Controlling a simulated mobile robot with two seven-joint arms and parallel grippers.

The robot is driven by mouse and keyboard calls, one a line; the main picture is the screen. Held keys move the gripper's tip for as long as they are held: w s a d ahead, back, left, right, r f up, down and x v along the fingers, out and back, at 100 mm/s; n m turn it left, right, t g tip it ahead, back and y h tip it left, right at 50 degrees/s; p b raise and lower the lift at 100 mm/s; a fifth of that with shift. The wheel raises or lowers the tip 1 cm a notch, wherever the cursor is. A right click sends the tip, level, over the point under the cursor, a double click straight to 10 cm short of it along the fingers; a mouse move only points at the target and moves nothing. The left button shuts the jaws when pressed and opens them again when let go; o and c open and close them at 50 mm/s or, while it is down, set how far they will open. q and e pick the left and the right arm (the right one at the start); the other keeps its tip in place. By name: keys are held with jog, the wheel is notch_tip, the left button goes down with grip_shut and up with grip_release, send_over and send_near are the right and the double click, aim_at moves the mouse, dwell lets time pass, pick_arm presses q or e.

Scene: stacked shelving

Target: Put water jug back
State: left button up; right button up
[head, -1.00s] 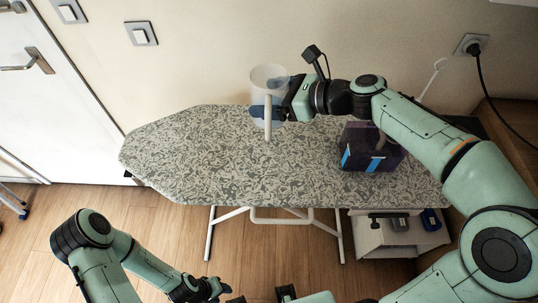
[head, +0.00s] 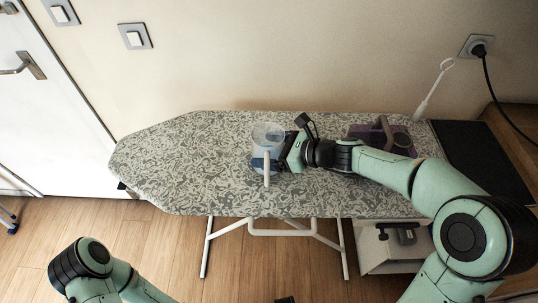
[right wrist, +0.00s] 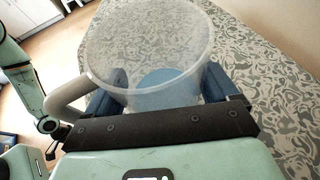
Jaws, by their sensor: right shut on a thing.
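The water jug (head: 268,134) is clear, with a pale handle on its near side and a blue lower part. In the head view it is upright over the middle of the patterned ironing board (head: 190,165); I cannot tell whether its base touches the cover. My right gripper (head: 279,160) is shut on the jug from the right. In the right wrist view the jug's round rim (right wrist: 150,85) fills the space between the fingers (right wrist: 165,105), with its handle at the left. My left gripper is outside the head view; only part of my left arm shows at bottom left.
A dark purple object (head: 365,131) on the board is partly hidden behind my right arm. A black panel (head: 480,160) lies at the right end. A white shelf unit (head: 390,256) stands below. The board's left half is clear; the wall is behind it.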

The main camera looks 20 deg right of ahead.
jog(key=shift+f, duration=0.8)
jog(key=shift+f, duration=0.15)
jog(key=o, duration=1.3)
jog(key=v, duration=1.2)
jog(key=shift+s+p, duration=0.1)
jog(key=shift+p, duration=0.25)
